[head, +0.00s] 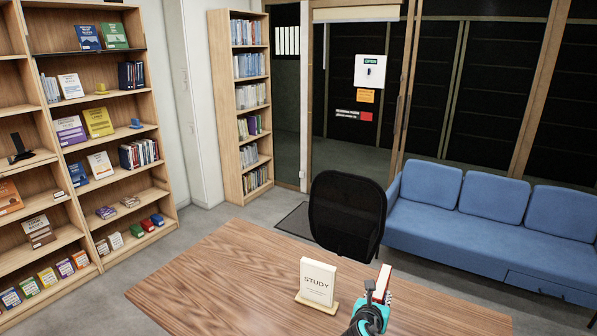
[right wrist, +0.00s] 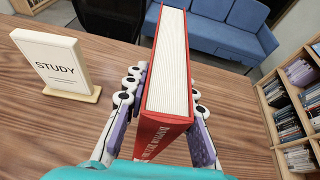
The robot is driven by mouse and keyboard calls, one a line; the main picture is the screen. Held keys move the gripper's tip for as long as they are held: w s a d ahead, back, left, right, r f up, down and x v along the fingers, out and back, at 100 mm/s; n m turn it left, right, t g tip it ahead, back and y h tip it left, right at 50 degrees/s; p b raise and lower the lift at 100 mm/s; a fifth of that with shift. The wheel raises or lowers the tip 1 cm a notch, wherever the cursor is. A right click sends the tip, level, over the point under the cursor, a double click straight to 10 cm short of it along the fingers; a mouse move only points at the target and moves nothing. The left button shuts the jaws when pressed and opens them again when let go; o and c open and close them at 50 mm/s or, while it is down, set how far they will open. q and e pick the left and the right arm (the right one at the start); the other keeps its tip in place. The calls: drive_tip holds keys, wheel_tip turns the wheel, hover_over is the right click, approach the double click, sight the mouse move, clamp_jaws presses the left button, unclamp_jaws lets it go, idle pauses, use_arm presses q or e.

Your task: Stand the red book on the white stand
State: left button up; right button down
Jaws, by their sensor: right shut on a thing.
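The red book (right wrist: 163,133) is upright between the two fingers of my right gripper (right wrist: 168,82) in the right wrist view, its white page edge facing the camera. In the head view my right gripper (head: 379,300) is at the desk's near side, and the book (head: 384,277) shows as a narrow pale and red strip above it. The book appears held over the desk; its bottom is hidden. A white "STUDY" panel on a tan base (head: 317,281) stands left of the gripper, apart from it; I cannot tell whether it is the white stand. My left gripper is not in view.
The wooden desk top (head: 220,280) is clear left of the sign. A black chair (head: 347,215) stands behind the desk and a blue sofa (head: 480,215) at the right. Bookshelves (head: 75,35) with books line the left wall.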

drive_tip(key=s+a+r+n+t+y, duration=0.1)
drive_tip(key=s+a+n+y, duration=0.1)
drive_tip(key=s+a, duration=0.6)
drive_tip(key=w+d+f+m+g+h, duration=0.2)
drive_tip(key=w+d+m+h, duration=0.1)
drive_tip(key=w+d, duration=0.65)
drive_tip(key=w+a+f+b, duration=0.6)
drive_tip(key=w+a+f, duration=0.1)
drive_tip(key=f, duration=0.3)
drive_tip(key=shift+w+f, duration=0.25)
drive_tip(key=shift+w, duration=0.2)
drive_tip(key=shift+a, duration=0.1)
drive_tip(key=shift+f+b, duration=0.2)
drive_tip(key=shift+b, duration=0.1)
drive_tip(key=c, duration=1.3)
unclamp_jaws()
drive_tip(key=shift+o, duration=0.2)
drive_tip(key=shift+r, duration=0.1)
